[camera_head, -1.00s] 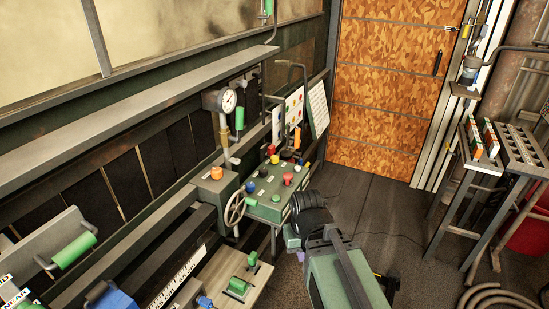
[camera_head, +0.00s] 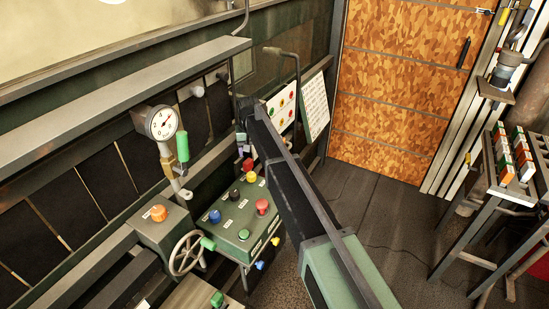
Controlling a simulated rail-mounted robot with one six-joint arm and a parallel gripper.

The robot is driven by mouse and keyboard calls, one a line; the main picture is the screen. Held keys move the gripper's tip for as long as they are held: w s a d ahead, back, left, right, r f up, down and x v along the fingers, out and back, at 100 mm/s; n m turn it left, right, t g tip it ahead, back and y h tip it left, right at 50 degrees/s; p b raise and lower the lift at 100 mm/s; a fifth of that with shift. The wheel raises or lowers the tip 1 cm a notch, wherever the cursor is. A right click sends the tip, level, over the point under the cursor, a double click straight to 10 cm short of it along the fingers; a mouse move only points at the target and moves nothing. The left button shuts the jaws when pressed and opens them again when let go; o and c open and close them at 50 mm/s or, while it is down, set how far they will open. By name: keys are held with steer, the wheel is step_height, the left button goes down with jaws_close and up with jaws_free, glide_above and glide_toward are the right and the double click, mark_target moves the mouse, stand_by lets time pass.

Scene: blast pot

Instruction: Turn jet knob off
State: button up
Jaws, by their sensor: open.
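The green control panel (camera_head: 240,217) carries several round knobs and buttons. They include a blue knob (camera_head: 215,216), a black knob (camera_head: 234,195), a yellow knob (camera_head: 251,177), a large red knob (camera_head: 262,206) and a green knob (camera_head: 244,234). The labels are too small to read, so I cannot tell which is the jet knob. My arm reaches in from the lower right over the panel's right side. My gripper (camera_head: 241,150) is at its far end, above the back of the panel, open and partly hidden by the arm. It appears apart from the knobs.
A handwheel (camera_head: 187,254), an orange knob (camera_head: 158,213) and a pressure gauge (camera_head: 162,122) stand left of the panel. Sign boards (camera_head: 316,107) and a bent pipe lever (camera_head: 298,80) are behind. An orange patterned door (camera_head: 400,90) and metal rack (camera_head: 490,195) are right, with open floor between.

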mark_target(251, 174)
steer(key=shift+s+a+f+b, duration=0.35)
steer(key=shift+s+f+b, duration=0.2)
steer(key=shift+s+b, duration=0.15)
step_height(251, 174, down, 10)
steer(key=b, duration=0.9)
steer(key=shift+r+b, duration=0.1)
steer(key=shift+b, duration=0.25)
steer(key=shift+r, duration=0.1)
steer(key=shift+w, duration=0.1)
steer(key=c, duration=0.9)
